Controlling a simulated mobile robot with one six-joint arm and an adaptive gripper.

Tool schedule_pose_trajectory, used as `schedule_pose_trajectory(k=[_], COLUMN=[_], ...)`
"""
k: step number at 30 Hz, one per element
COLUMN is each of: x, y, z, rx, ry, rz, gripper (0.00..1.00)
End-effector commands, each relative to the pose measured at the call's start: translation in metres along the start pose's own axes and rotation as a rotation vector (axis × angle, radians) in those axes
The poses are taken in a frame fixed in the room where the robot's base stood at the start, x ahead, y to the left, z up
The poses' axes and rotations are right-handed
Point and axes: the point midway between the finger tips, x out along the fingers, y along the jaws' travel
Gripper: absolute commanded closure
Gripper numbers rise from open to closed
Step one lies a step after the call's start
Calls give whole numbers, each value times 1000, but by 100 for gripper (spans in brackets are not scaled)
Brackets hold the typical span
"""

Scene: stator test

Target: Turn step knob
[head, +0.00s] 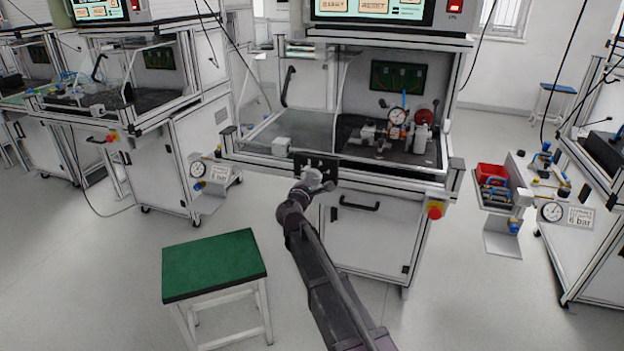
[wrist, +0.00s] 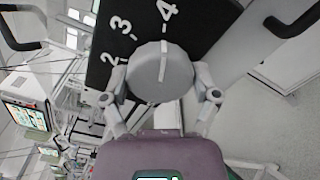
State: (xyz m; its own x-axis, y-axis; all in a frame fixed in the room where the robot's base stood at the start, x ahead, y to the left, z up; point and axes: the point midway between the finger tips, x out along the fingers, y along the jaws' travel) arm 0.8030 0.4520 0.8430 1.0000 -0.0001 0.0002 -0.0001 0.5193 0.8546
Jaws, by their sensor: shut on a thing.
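The step knob (wrist: 160,72) is a round grey knob with a pale pointer line, on a black plate (wrist: 120,18) with white numbers. In the wrist view I can read 2, 3 and 4, and the pointer line is close to the 4. My gripper (wrist: 162,90) has a finger on each side of the knob and is shut on it. In the head view my gripper (head: 313,184) is at the black plate (head: 316,163) on the front edge of the middle test bench. There the knob is mostly hidden by my gripper.
The middle bench has a black handle (head: 360,206) and a red emergency button (head: 435,210) on its front. A green-topped stool (head: 213,262) stands left of my arm. A red bin (head: 491,174) is at the right.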

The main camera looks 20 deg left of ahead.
Motion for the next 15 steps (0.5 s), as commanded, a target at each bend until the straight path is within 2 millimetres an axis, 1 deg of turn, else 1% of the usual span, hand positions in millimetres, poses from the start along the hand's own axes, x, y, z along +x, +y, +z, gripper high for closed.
schedule_pose_trajectory(k=[12,13,15], x=[1,1,1], y=[1,1,1], z=[-1,-1,-1], rx=[13,13,13], ry=[1,1,1], rz=[1,1,1], gripper=[69,19,0])
